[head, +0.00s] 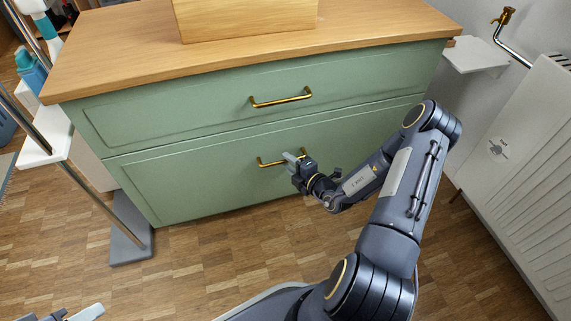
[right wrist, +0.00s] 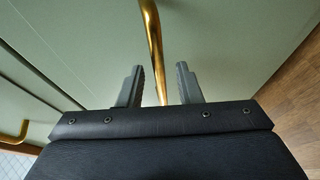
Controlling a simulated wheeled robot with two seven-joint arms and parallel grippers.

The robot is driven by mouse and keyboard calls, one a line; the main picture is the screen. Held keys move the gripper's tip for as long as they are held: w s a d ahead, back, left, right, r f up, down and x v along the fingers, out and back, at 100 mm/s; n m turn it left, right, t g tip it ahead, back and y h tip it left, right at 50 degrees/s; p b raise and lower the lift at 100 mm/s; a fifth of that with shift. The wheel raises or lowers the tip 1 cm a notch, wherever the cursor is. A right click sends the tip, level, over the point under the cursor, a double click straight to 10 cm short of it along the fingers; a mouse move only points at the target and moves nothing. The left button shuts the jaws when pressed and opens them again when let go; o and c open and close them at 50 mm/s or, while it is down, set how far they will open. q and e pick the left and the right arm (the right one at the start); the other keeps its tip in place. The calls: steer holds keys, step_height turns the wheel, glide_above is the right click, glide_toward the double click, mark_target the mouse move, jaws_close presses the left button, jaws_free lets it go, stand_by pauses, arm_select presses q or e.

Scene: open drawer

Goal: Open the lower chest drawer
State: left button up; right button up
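The green chest has a lower drawer (head: 190,185) with its front flush, shut. Its brass handle (head: 268,163) is partly hidden behind my right gripper (head: 294,160). In the right wrist view the handle (right wrist: 153,40) runs down toward the gap between the fingers of my right gripper (right wrist: 160,85). The fingers are apart, one on each side of the bar, with visible space, most clearly on the right. My left gripper (head: 75,314) is only partly in view at the bottom left edge, far from the chest; its opening is unclear.
The upper drawer (head: 200,115) with its brass handle (head: 281,98) is shut above. A wooden box (head: 245,20) stands on the chest top (head: 120,50). A white radiator (head: 520,160) is at the right, a metal stand (head: 130,235) at the left. The floor before the chest is clear.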

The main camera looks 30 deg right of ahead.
steer(key=shift+x, duration=0.9)
jaws_close()
